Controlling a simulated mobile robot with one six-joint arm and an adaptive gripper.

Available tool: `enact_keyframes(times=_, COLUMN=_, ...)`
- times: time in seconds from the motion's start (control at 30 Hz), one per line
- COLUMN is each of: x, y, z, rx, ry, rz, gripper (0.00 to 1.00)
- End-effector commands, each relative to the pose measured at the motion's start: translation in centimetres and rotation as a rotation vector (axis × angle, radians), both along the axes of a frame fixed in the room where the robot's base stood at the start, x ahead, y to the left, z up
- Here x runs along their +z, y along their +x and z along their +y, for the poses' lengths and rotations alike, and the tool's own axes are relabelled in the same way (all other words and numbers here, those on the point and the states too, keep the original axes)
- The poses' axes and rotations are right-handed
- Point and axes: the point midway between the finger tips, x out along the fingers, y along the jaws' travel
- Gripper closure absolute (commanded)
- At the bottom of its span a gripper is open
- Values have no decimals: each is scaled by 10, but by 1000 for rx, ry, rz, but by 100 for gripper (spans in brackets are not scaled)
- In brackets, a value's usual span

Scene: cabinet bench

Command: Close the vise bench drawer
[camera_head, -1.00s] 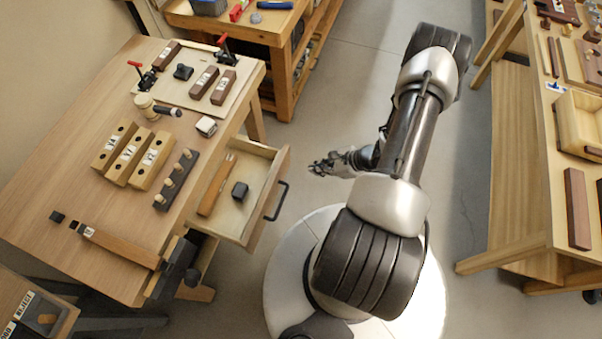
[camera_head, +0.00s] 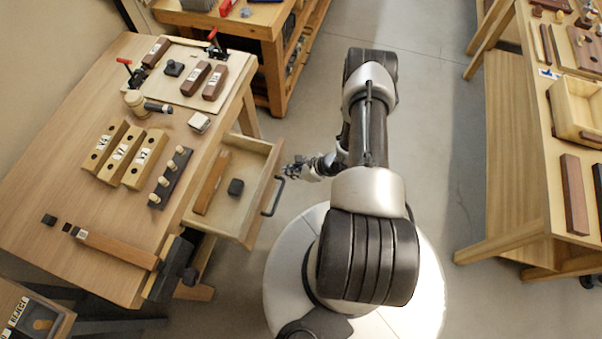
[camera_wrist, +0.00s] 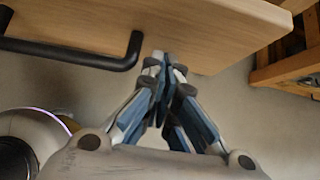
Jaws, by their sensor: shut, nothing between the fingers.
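The vise bench drawer (camera_head: 251,226) is pulled out from the right side of the wooden bench (camera_head: 60,200). It holds a wooden strip (camera_head: 212,183) and a dark block (camera_head: 236,187). A black bar handle (camera_head: 273,198) is on its front. My gripper (camera_head: 290,170) is shut and empty at the drawer front, near the handle's upper end. In the wrist view the gripper's fingertips (camera_wrist: 163,62) are at the drawer front panel (camera_wrist: 205,30), just right of the handle (camera_wrist: 75,57). I cannot tell whether they touch the panel.
The vise (camera_head: 172,268) sits at the bench's near edge, below the drawer in the picture. Another workbench (camera_head: 560,215) stands at the right, and a shelf bench (camera_head: 275,50) at the back. Open floor lies between the benches.

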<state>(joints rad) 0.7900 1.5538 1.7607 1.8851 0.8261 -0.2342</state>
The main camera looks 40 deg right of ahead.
Motion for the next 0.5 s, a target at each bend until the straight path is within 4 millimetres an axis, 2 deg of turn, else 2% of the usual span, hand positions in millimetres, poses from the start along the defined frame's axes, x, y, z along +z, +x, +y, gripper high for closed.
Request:
enact_keyframes(times=0.13, x=0, y=7, z=5, rx=0, ry=0, rz=0, gripper=100)
enact_keyframes(times=0.5, x=0, y=7, z=5, rx=-1, ry=0, rz=0, gripper=100)
